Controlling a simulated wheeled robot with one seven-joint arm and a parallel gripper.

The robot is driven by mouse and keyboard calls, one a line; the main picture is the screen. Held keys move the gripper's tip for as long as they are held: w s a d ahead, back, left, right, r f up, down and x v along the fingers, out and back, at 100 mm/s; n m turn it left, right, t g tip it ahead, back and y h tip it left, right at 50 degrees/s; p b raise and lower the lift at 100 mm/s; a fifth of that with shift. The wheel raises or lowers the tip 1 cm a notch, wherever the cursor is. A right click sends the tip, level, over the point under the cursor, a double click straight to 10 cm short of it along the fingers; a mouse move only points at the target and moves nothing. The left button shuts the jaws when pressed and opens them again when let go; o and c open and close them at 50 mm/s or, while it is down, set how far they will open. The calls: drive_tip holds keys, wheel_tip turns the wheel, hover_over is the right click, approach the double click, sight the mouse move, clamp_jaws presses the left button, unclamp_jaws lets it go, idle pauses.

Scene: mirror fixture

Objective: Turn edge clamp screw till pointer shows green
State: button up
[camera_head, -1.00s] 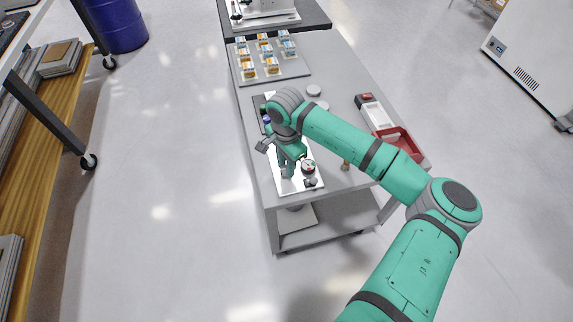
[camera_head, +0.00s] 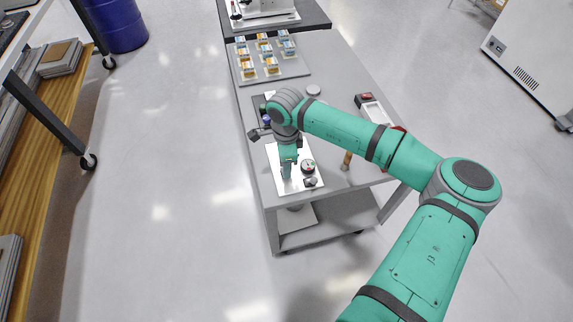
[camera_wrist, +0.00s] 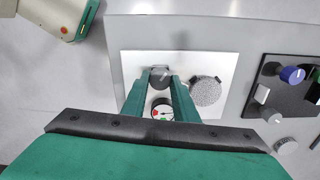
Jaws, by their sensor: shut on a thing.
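My gripper (camera_wrist: 160,76) is shut on a small dark grey screw head (camera_wrist: 160,71) on a white plate (camera_wrist: 133,62). In the head view my gripper (camera_head: 287,175) points down at the left part of the plate (camera_head: 315,155). A round dial (camera_wrist: 162,109) with red and green marks shows between my fingers. The dial also shows in the head view (camera_head: 308,166), right of my gripper; its pointer reading is too small to tell. A knurled grey disc (camera_wrist: 206,92) sits right of my fingers in the wrist view. A small dark knob (camera_head: 310,182) stands below the dial.
The plate lies near the corner of a grey cart (camera_head: 335,75). A dark panel (camera_wrist: 280,95) with a blue knob (camera_wrist: 292,75) lies beside it. A tray of small boxes (camera_head: 290,68) is farther back. A wooden-handled item (camera_head: 347,160) stands to the right.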

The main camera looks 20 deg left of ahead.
drive_tip(key=shift+s+a, duration=0.15)
drive_tip(key=shift+a, duration=0.15)
drive_tip(key=o, duration=1)
drive_tip(key=shift+o, duration=0.3)
drive_tip(key=shift+d, duration=0.1)
drive_tip(key=shift+d+r, duration=0.1)
wheel_tip(320, 180, up, 11)
drive_tip(key=shift+f, duration=0.2)
